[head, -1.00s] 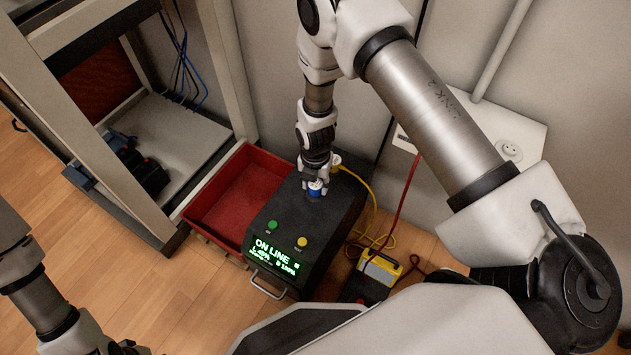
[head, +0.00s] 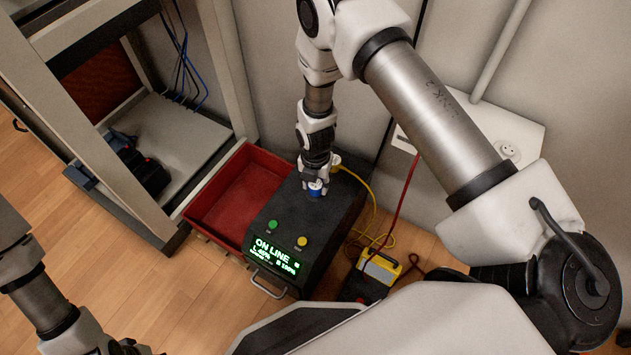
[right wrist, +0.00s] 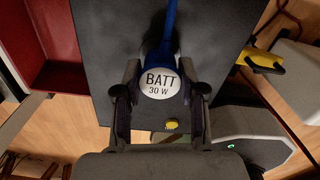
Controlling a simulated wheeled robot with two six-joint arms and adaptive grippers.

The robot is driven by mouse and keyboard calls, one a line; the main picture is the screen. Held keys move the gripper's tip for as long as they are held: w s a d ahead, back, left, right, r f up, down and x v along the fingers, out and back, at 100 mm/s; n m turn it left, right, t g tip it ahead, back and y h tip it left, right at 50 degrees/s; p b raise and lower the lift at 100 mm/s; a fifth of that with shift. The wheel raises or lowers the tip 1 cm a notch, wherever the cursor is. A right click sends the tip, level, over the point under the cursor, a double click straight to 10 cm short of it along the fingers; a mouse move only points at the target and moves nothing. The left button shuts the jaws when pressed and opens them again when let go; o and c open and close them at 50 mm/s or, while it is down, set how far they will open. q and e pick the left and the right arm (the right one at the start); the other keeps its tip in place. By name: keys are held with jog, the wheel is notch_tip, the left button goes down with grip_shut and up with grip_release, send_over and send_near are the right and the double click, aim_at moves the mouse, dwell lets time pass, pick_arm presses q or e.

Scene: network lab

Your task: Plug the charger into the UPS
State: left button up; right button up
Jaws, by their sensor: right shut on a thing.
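The UPS (head: 270,222) is a black box on the floor with a lit green "ON LINE" display (head: 275,254), a green button and a yellow button. My right gripper (head: 316,187) is over its top, shut on the charger (head: 317,190), which shows blue and white there. In the right wrist view the charger (right wrist: 159,85) has a round white face reading "BATT 30 W", with a blue cable leading away, between the fingers. Whether it touches the UPS or sits in a socket is hidden. My left gripper (head: 128,347) is at the bottom left edge, its fingers unclear.
A yellow plug (head: 335,160) with a yellow cord is at the UPS's far end. A red bin (head: 193,208) stands left of the UPS, beside an open rack (head: 225,85). A yellow-and-black unit (head: 380,269) with cords lies to the right. A wall socket plate (head: 520,138) is behind.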

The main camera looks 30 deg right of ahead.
jog(key=shift+p, duration=0.35)
dwell(0.4)
jog(key=shift+f+b, duration=0.35)
jog(key=shift+f, duration=0.3)
jog(key=o, duration=1.2)
jog(key=shift+c, duration=0.2)
jog(key=shift+r, duration=0.1)
notch_tip(320, 180, up, 12)
